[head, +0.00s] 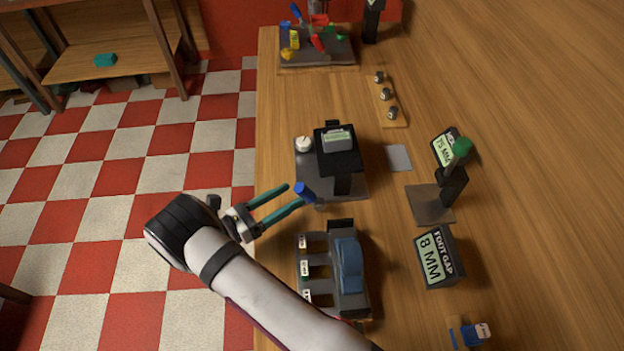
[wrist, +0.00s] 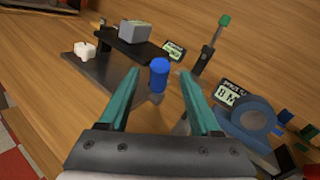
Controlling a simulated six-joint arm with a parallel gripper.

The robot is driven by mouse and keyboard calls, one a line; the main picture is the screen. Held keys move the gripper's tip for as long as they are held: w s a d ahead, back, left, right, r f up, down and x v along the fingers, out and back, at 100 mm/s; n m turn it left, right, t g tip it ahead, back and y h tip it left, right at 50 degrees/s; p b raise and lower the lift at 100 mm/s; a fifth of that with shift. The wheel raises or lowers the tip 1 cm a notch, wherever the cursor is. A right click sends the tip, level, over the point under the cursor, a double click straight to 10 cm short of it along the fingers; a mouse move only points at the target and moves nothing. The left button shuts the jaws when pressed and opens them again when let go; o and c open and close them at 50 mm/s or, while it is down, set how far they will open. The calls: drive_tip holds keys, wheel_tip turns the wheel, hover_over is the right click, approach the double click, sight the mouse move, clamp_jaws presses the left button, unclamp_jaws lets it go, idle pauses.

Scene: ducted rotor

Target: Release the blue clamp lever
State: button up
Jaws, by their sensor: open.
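A blue clamp lever (head: 305,192) with a rounded cylindrical grip stands at the front corner of a dark fixture plate (head: 340,188). In the wrist view the blue lever (wrist: 159,75) appears upright in the gap between my fingertips. My gripper (head: 294,195) has two teal fingers and is open, with nothing held. Its fingers point toward the lever, one on each side of its line. I cannot tell whether either finger touches it. The lower end of the lever is hard to make out. The plate also carries a black block with a grey box (head: 337,138) and a white knob (head: 303,144).
A black rack with a blue rounded part (head: 348,265) stands close to my gripper and forearm. A green-topped stand (head: 460,148) and an "8 MM" foot gap sign (head: 436,257) are to the right. A plate of coloured levers (head: 317,47) is at the far end.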

sight(309, 195)
drive_tip(key=x, duration=0.7)
drive_tip(key=shift+w+d, duration=0.1)
drive_tip(key=shift+d, duration=0.05)
clamp_jaws()
idle(1.1)
